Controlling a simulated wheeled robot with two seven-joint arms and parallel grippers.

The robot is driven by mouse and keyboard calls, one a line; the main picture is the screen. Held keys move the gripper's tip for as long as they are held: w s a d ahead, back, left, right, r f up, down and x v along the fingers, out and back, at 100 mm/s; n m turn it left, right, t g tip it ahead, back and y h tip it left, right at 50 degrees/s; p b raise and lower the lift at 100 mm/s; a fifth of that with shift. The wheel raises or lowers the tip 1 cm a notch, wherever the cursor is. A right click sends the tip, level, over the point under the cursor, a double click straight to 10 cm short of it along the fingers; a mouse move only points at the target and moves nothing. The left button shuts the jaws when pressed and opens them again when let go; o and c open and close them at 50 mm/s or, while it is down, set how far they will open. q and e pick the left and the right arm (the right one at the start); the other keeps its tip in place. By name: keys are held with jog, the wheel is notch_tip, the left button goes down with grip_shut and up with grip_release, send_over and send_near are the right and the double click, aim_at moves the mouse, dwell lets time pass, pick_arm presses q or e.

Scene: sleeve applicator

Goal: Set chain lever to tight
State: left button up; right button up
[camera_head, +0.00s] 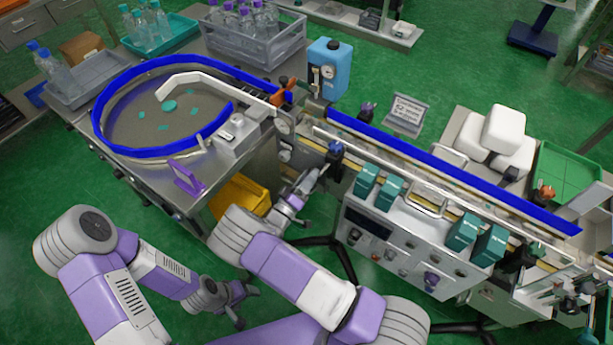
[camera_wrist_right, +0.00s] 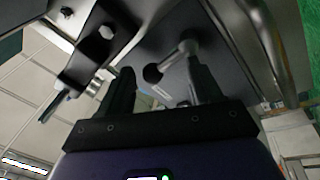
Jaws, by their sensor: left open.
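In the right wrist view a small lever with a black ball knob (camera_wrist_right: 153,73) and a metal pivot (camera_wrist_right: 187,47) is mounted on a dark plate; I take it for the chain lever. A small white label beside it is unreadable. My right gripper (camera_wrist_right: 158,66) is open, with one finger on each side of the knob and no clear grip on it. In the head view my right gripper (camera_head: 312,180) is at the machine's front edge, and the lever cannot be made out there. My left gripper (camera_head: 247,306) is open and empty, low over the floor.
A blue-railed conveyor (camera_head: 450,172) runs right from the round table (camera_head: 180,120). Teal boxes (camera_head: 367,180) stick out at the machine front. A yellow bin (camera_head: 240,195) is below the table. In the right wrist view a dark bracket (camera_wrist_right: 95,45) and a metal bar (camera_wrist_right: 262,45) flank the lever.

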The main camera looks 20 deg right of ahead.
jog(key=shift+o, duration=0.3)
jog(key=v, duration=0.7)
jog(key=shift+s+a+p, duration=0.15)
jog(key=shift+p, duration=0.25)
jog(key=shift+f, duration=0.2)
